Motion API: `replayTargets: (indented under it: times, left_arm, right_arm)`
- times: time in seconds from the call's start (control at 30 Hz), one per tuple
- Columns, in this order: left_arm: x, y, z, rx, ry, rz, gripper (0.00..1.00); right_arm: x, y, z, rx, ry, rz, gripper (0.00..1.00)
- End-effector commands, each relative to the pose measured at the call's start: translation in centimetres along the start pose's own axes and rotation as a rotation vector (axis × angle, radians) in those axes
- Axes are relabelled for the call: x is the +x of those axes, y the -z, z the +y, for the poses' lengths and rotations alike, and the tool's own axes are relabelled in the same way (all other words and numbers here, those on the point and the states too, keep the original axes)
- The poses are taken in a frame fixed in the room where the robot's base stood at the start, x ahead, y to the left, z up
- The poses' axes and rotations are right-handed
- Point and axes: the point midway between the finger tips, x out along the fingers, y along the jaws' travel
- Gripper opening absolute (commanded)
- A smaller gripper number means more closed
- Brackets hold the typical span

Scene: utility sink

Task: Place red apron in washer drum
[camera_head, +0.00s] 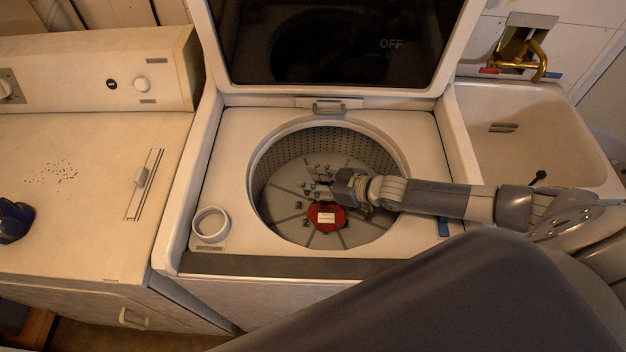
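The washer drum (375,160) is open in the middle of the head view, with perforated grey walls and a ribbed floor. A small red item (327,225) with a white patch lies low in the drum, near its middle. It looks like the red apron, bunched up or folded, but its shape is too small to be sure. My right gripper (322,190) reaches in over the drum from the right, just above the red item in the picture. Its fingers are too small and dark to show whether they are open or touching it. My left gripper is not in view.
The raised washer lid (330,40) stands behind the drum. A sink (540,135) with a brass faucet (535,65) is at right. A dryer (90,200) is at left, with a dark blue object (14,222) at its edge. A white round cap (210,224) sits front-left of the drum.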

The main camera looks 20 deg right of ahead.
Motion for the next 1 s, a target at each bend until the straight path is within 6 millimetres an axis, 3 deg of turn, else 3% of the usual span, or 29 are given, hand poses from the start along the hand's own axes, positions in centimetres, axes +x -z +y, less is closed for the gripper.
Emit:
replayTargets:
  times: [0.2,0.6,1.0]
  left_arm:
    - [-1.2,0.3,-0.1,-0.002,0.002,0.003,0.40]
    - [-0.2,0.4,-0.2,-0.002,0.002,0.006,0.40]
    - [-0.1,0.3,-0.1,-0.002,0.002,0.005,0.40]
  right_arm:
    - [-1.1,1.2,0.0,0.000,-0.001,-0.002,0.38]
    - [-6.9,0.8,0.0,0.001,0.000,-0.003,0.38]
    - [-8.1,1.1,0.0,0.000,0.000,0.000,0.38]
